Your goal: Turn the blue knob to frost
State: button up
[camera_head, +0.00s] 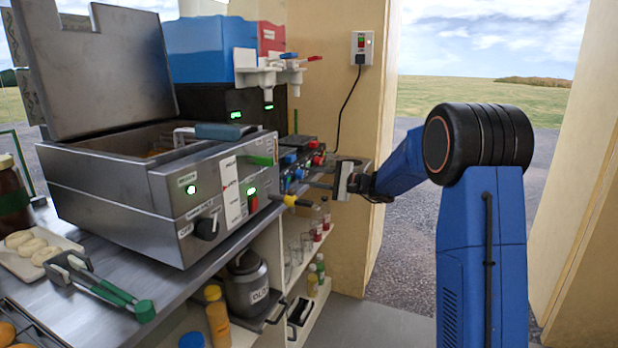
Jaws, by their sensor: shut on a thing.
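A small control box (303,158) with blue and red knobs stands past the steel fryer, below the drinks machine. A blue knob (298,173) is on its front, low down. My gripper (308,184) reaches in from the right, its fingers pointing left at the box's front. The jaws are shut on the blue knob, small in this view and partly covered by the fingers. The knob's pointer and the frost mark are too small to read.
The steel fryer (110,190) with raised lid and a yellow-tipped lever (291,201) stands left of my gripper. A drinks machine with blue (205,50) and red tanks is above. Bottles (319,268) fill shelves below. An open doorway lies to the right.

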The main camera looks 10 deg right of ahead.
jog(key=m, duration=0.4)
jog(key=shift+f+m, duration=0.1)
jog(key=shift+m, duration=2.1)
jog(key=shift+f, duration=0.1)
jog(key=o, duration=1)
jog(key=shift+o, duration=0.2)
jog(key=shift+s+d, duration=0.15)
jog(key=v, duration=1.7)
